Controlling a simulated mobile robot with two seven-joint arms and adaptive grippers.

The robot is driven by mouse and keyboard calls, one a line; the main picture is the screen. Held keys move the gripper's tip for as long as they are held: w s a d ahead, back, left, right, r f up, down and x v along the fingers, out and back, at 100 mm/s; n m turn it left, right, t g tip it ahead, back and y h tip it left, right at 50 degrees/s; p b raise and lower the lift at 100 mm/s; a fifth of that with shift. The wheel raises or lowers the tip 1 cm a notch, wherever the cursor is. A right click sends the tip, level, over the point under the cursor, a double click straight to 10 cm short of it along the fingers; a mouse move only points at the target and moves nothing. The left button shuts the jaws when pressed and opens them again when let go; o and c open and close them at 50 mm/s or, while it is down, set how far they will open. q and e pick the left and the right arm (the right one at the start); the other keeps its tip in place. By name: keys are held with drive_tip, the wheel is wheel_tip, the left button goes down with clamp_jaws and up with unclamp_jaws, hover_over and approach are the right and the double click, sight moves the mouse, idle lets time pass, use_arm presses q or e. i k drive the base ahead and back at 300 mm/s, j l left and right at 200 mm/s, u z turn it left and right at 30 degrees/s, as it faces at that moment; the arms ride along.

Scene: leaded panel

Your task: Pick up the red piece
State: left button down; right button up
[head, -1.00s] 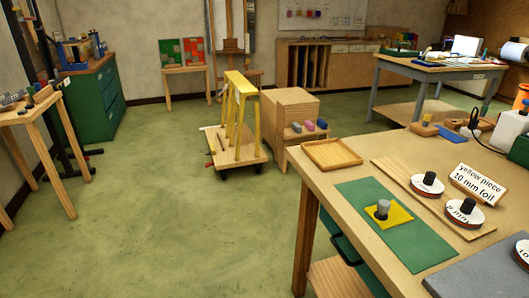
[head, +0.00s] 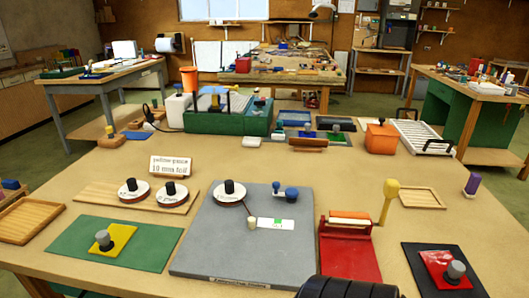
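The red piece (head: 438,266) is a flat red plate with a grey cylindrical knob (head: 456,271) on it. It lies on a black mat (head: 420,284) at the near right of the large table in the head view. No gripper fingers show in the head view. A black ridged, rounded shape (head: 348,289) sticks up at the bottom edge, left of the black mat; I cannot tell what it is.
A yellow piece (head: 122,236) with a knob lies on a green mat (head: 68,238) at left. A grey board (head: 205,262) fills the middle. Beside the black mat stands a red device (head: 350,258) with a yellow-knobbed lever (head: 388,199). A purple-topped block (head: 472,184) stands at the right edge.

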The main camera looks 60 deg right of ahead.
sight(446, 272)
drive_tip(key=j+z, duration=0.1)
drive_tip(key=z, duration=3.3)
